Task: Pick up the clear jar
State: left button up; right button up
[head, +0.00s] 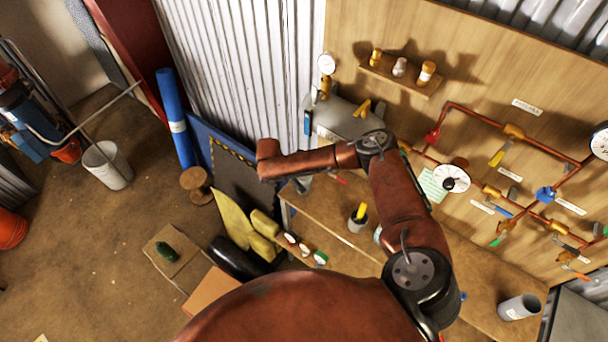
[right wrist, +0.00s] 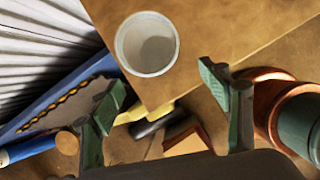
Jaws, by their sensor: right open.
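A pale, round, open-topped vessel (right wrist: 147,45), seemingly the clear jar, stands near the corner of the wooden bench (right wrist: 215,35) in the right wrist view. I look down into its mouth. In the head view a greyish object (head: 303,186) at the bench's left end, partly hidden by my right arm, may be the same jar. My right gripper (right wrist: 163,88) is open and empty, its two green fingers apart. The jar lies beyond the fingertips, not between them. In the head view I cannot make out this gripper. My left gripper is not in view.
A dark cup with a yellow item (head: 358,220) and a grey cylinder (head: 518,307) stand on the bench. A board with pipes, valves and gauges (head: 455,178) rises behind it. A small shelf (head: 402,77) holds several items. A spool (head: 195,183) and a bucket (head: 107,165) stand left.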

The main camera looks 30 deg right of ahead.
aim_at(303, 179)
jog(key=d+f, duration=0.1)
jog(key=d+f+p, duration=0.1)
jog(key=d, duration=0.1)
jog(key=d+f+p, duration=0.1)
jog(key=shift+w+d+f, duration=0.2)
jog(key=shift+w+f, duration=0.2)
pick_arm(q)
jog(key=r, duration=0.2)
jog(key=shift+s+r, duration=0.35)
pick_arm(e)
jog(key=shift+d+f, duration=0.1)
jog(key=shift+f, duration=0.25)
jog(key=shift+c, duration=0.2)
jog(key=c, duration=1.3)
